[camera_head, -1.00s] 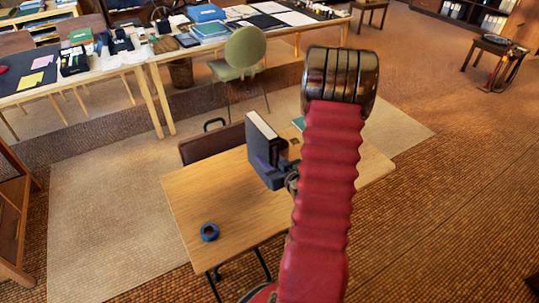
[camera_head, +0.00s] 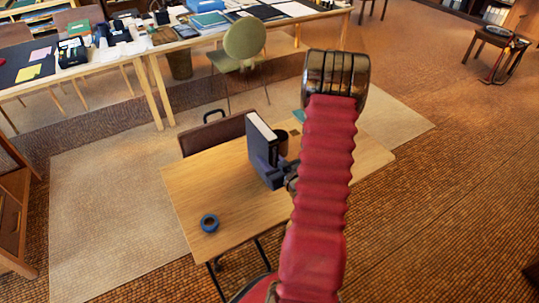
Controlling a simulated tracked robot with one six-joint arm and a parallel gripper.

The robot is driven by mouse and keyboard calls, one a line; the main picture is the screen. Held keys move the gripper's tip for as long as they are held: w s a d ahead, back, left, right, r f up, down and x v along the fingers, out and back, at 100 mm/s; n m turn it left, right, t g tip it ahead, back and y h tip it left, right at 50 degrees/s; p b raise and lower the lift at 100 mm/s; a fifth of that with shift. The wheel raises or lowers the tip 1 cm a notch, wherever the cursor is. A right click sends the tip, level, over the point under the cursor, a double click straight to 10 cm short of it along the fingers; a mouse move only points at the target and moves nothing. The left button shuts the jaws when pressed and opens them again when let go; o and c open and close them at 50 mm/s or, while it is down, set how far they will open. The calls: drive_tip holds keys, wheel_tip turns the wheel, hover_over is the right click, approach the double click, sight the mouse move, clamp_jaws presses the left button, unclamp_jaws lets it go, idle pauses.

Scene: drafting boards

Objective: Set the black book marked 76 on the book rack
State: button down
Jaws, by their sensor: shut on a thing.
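A black book (camera_head: 258,137) with white page edges stands upright above the small wooden table, in the middle of the view. My gripper (camera_head: 268,172) is shut on its lower part. My red arm comes up from the bottom and hides part of the gripper and of the table behind it. No number on the book can be read from here. I cannot tell whether the book touches the tabletop. No book rack can be made out for certain.
Long cluttered desks run across the back. Open carpet lies to the right.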

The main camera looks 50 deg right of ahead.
idle(0.3)
drive_tip(key=c, duration=1.3)
unclamp_jaws()
drive_tip(key=v, duration=1.2)
drive_tip(key=shift+o, duration=0.5)
